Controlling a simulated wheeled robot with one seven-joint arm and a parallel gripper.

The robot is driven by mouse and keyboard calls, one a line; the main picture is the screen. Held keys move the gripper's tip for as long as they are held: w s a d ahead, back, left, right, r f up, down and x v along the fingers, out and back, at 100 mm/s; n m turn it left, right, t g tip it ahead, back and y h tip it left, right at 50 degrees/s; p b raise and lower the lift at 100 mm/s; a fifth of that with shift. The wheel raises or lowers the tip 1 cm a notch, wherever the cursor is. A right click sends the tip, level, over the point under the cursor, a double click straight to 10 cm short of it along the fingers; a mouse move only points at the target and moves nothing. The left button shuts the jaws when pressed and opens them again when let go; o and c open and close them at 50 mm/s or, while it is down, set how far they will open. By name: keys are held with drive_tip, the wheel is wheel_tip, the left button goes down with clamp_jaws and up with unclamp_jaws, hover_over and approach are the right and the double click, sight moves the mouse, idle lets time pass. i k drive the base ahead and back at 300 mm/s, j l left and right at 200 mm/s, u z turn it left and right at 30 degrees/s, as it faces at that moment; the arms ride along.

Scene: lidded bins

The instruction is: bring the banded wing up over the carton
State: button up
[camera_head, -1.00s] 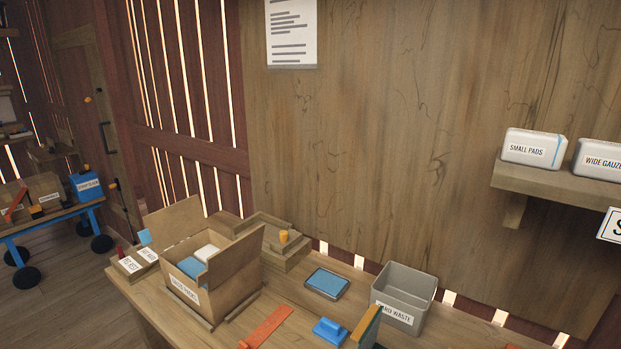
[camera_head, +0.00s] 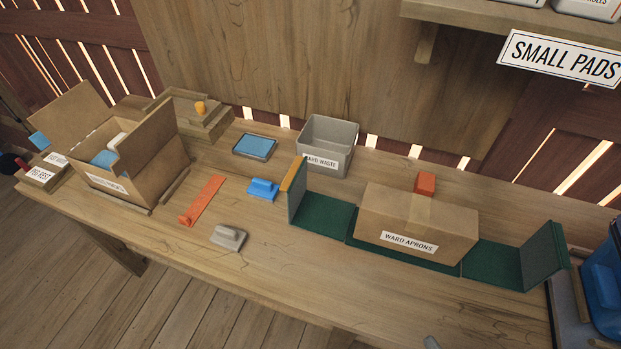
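A closed brown carton labelled WARD APRONS (camera_head: 418,220) sits on the middle of a dark green folding board on the bench. The banded wing (camera_head: 328,215) is the board's left part. It lies flat beside the carton, with an upright end panel that carries an orange-yellow band (camera_head: 293,175) along its top edge. The plain wing (camera_head: 494,262) on the right also lies flat, with an upright end panel and no band visible. My gripper is not recognisable in view; a small grey tip at the bottom edge is too cut off to identify.
Left of the board are a blue handled block (camera_head: 262,189), an orange strip (camera_head: 203,200) and a grey handled block (camera_head: 229,237). A grey WARD WASTE bin (camera_head: 328,146) stands behind the banded wing. A red block (camera_head: 426,183) shows behind the carton. The front bench is mostly clear.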

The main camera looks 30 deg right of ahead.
sight(327, 216)
drive_tip(key=i+j+z, duration=0.1)
drive_tip(key=j+z, duration=0.45)
drive_tip(key=z, duration=0.2)
drive_tip(key=j+z, duration=0.25)
drive_tip(key=j, duration=1.5)
drive_tip(key=i, duration=0.05)
